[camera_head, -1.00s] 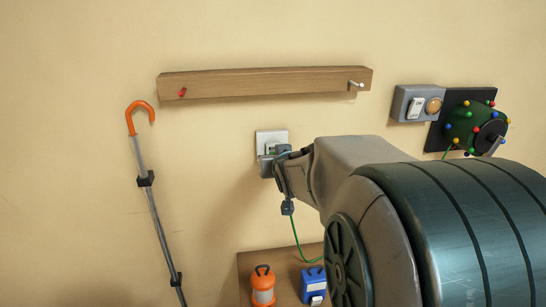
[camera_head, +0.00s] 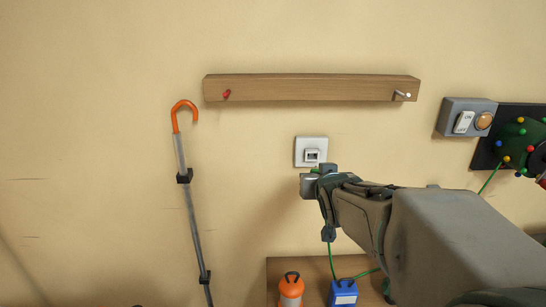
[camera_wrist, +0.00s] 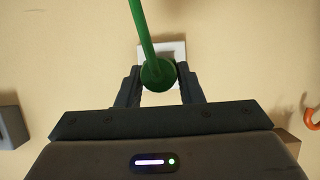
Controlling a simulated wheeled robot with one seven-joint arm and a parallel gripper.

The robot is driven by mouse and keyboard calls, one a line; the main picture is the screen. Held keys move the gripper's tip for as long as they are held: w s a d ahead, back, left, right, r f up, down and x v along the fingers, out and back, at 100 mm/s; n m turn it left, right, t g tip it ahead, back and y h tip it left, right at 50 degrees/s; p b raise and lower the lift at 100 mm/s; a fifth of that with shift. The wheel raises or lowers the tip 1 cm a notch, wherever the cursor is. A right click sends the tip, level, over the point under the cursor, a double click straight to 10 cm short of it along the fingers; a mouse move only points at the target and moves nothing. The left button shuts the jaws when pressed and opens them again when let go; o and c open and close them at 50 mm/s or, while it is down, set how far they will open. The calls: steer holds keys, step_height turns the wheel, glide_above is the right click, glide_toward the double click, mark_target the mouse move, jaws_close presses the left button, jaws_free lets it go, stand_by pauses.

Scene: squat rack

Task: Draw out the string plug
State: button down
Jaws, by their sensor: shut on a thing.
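The string plug is a green round-ended piece (camera_wrist: 158,73) with a green string (camera_wrist: 142,28) in the wrist view. My gripper (camera_wrist: 160,85) is shut on it, with a dark finger on either side. In the head view my gripper (camera_head: 314,182) is just below the white wall socket (camera_head: 301,147), and a bit of green (camera_head: 315,170) shows at its tips. The socket's small dark opening is visible and looks empty. The plug appears apart from it, though the depth is hard to judge. The socket plate (camera_wrist: 176,49) also shows behind the plug in the wrist view.
A wooden rail (camera_head: 310,88) with pegs is above the socket. An orange-handled cane (camera_head: 190,215) is at left. A grey switch box (camera_head: 450,118) and a dark panel (camera_head: 488,150) are at right. An orange lantern (camera_head: 291,291) and a blue box (camera_head: 343,294) are below.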

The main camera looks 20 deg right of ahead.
steer(key=shift+s+a, duration=0.2)
steer(key=shift+s, duration=0.45)
steer(key=shift+s+a, duration=0.15)
steer(key=shift+s, duration=0.45)
